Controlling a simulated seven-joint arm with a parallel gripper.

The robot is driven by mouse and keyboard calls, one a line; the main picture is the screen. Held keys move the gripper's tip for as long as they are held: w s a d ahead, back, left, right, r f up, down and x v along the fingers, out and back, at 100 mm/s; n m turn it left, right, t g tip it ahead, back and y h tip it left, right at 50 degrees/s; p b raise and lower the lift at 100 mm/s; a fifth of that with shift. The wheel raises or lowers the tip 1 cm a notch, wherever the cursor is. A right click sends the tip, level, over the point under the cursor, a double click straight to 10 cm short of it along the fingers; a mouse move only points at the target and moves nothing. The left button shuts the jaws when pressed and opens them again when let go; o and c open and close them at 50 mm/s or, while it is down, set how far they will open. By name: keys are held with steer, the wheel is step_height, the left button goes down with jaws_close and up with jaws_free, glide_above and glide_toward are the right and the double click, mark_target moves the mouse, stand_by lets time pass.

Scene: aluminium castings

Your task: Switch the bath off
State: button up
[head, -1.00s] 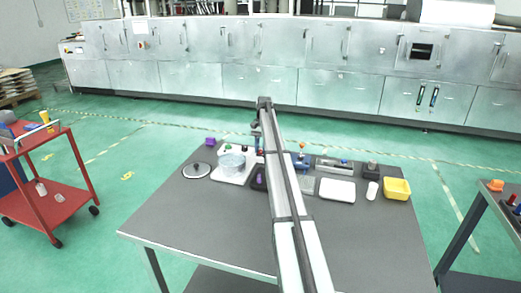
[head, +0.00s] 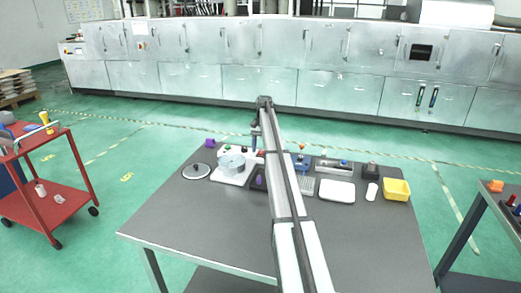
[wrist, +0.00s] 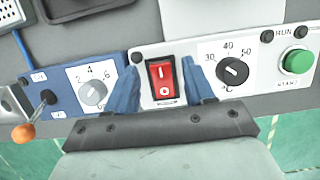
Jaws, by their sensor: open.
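The bath is a clear round vessel (head: 232,160) on a white base at the back left of the grey table. In the wrist view its white control panel (wrist: 145,58) carries a red rocker switch (wrist: 162,79) marked I and O. A black temperature dial (wrist: 232,71) and a green START button (wrist: 297,61) sit to the right. My gripper (wrist: 162,72) is open, its blue fingers on either side of the rocker. I cannot tell whether they touch the panel, or which side of the rocker is pressed. In the head view my gripper (head: 255,138) is small, beside the vessel.
A blue unit (wrist: 75,88) with a grey dial and an orange-tipped lever (wrist: 25,131) adjoins the panel. On the table, a round lid (head: 196,171) lies left; a white tray (head: 337,191) and yellow bin (head: 397,189) stand right. The front of the table is clear.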

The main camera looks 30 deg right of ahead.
mark_target(261, 151)
steer(key=v, duration=0.7)
steer(key=shift+f, duration=0.1)
